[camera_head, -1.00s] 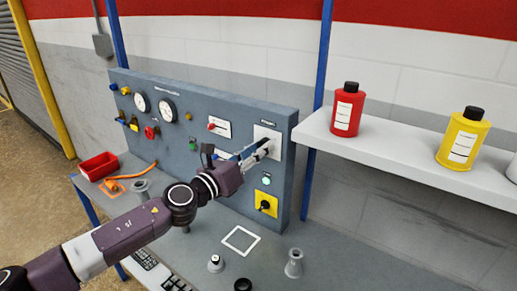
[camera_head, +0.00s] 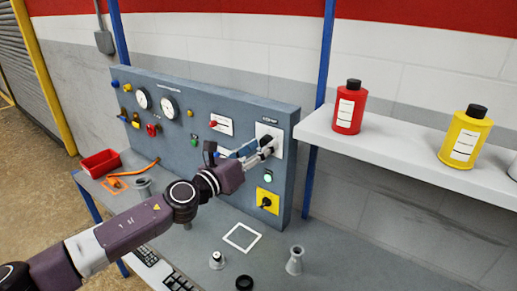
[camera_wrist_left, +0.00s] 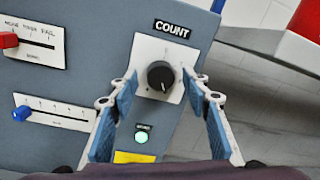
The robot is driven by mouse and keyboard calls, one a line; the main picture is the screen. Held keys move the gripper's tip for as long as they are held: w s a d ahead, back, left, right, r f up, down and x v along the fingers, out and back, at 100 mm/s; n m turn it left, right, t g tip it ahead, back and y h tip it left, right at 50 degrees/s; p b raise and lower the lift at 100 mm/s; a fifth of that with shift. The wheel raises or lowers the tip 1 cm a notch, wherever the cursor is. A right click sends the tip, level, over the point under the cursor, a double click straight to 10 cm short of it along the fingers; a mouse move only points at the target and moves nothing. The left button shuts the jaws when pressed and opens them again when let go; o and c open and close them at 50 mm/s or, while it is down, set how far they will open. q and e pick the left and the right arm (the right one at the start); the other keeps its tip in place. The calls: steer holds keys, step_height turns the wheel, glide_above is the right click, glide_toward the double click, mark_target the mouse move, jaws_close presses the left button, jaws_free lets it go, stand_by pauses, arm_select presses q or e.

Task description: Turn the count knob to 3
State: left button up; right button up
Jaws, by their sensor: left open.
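The black count knob (camera_wrist_left: 160,76) sits on a white plate under the COUNT label (camera_wrist_left: 172,29) in the left wrist view. A pale mark shows on its face, but the dial numbers are too small to read. My left gripper (camera_wrist_left: 166,84) is open, with one blue-padded finger on each side of the knob's plate. I cannot tell whether either finger touches the knob. In the head view, my left gripper (camera_head: 262,147) is at the white count plate (camera_head: 275,133) on the panel and hides the knob. My right gripper is not in view.
A red slider (camera_wrist_left: 9,40) and a blue slider (camera_wrist_left: 22,113) are left of the knob. A lit green button (camera_wrist_left: 141,136) is below it. A yellow-plated switch (camera_head: 267,201) is lower on the panel. A shelf (camera_head: 400,155) with bottles juts out at right.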

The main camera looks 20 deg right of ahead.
arm_select(q)
steer(key=v, duration=1.2)
